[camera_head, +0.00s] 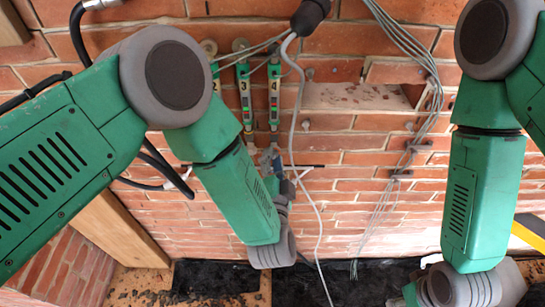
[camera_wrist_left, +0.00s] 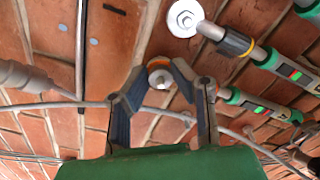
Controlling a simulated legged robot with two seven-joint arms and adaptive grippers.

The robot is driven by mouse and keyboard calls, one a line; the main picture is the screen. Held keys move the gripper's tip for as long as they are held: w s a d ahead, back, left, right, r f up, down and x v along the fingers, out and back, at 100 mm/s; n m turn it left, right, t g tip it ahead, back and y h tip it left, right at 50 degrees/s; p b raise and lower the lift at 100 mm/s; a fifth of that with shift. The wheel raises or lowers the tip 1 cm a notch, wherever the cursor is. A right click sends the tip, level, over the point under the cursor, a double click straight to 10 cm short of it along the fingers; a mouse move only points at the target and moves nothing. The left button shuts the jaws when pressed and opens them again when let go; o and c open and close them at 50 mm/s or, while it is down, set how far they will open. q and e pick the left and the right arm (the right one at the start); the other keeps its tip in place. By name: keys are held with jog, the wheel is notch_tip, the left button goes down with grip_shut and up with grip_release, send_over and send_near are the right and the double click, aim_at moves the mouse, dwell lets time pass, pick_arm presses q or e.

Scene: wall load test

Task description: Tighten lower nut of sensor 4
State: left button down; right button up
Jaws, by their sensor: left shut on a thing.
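Sensor 4 (camera_head: 274,88) is a slim green gauge with a numbered face, mounted upright on the brick wall beside sensor 3 (camera_head: 244,88). My left gripper (camera_head: 272,158) is at the lower end of sensor 4, partly hidden by my own forearm. In the left wrist view the fingers of my left gripper (camera_wrist_left: 160,72) close in around a round nut (camera_wrist_left: 159,77) with an orange ring at the wall. The contact itself is small and partly hidden by the fingers. My right arm hangs at the right; its fingers are not visible.
Grey cables (camera_head: 400,40) run down the wall on the right, and a loose cable (camera_head: 305,170) hangs beside my left gripper. A recess (camera_head: 355,97) opens in the bricks. A wooden beam (camera_head: 120,228) stands at lower left. Dark sheeting (camera_head: 335,285) covers the wall's foot.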

pick_arm(q)
jog(key=shift+s+d+f, duration=0.15)
jog(key=shift+s+f, duration=0.15)
jog(key=c, duration=1.5)
grip_release()
jog(key=shift+o, duration=0.7)
jog(key=shift+w+r, duration=0.15)
jog(key=shift+w+r, duration=0.1)
